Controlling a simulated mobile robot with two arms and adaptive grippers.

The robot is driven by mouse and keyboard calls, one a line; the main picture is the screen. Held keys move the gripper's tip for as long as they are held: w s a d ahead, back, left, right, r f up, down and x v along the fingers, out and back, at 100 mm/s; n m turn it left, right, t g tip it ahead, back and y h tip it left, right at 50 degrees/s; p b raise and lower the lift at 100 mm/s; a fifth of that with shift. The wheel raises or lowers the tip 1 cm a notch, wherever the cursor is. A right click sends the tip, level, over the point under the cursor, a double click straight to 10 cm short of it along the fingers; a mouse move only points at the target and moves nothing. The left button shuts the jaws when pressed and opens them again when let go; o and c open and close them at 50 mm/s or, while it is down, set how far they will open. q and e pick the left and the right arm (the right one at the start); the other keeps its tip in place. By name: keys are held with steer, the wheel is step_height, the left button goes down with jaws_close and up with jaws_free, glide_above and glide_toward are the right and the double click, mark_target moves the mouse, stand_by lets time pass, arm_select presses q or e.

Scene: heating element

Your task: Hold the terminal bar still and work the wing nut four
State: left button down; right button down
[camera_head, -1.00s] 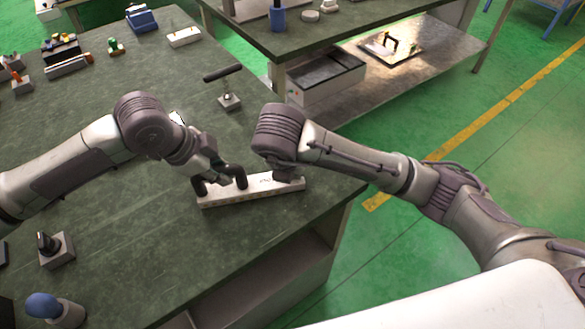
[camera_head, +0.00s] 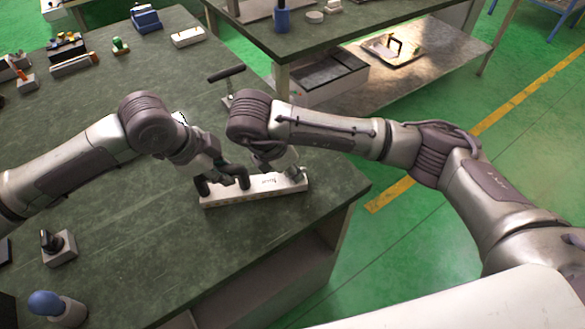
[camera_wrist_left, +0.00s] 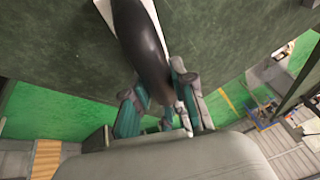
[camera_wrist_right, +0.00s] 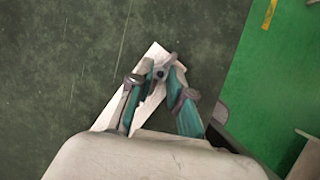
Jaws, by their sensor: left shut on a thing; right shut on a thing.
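The terminal bar (camera_head: 262,197) is a long white block near the right edge of the dark green table, with black handles (camera_head: 242,173) on top. My left gripper (camera_head: 224,170) is shut on a black handle; the handle (camera_wrist_left: 140,45) runs between its fingers in the left wrist view. My right gripper (camera_head: 289,171) is low over the bar's right end. In the right wrist view its fingers close around a small grey wing nut (camera_wrist_right: 160,74) on the white bar (camera_wrist_right: 112,112). My fingers partly hide the nut, and the other nuts cannot be made out.
A T-handled tool (camera_head: 226,76) stands behind my right wrist. A black-knobbed block (camera_head: 57,248) and a blue-knobbed piece (camera_head: 55,308) are at the front left. Several small parts line the back left. The table's middle is clear; its right edge is close to the bar.

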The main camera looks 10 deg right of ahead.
stand_by(0.5)
steer(key=c, duration=1.1)
jaws_free()
steer(key=v, duration=1.2)
steer(key=shift+a, duration=0.1)
arm_select(q)
steer(key=c, duration=0.9)
jaws_free()
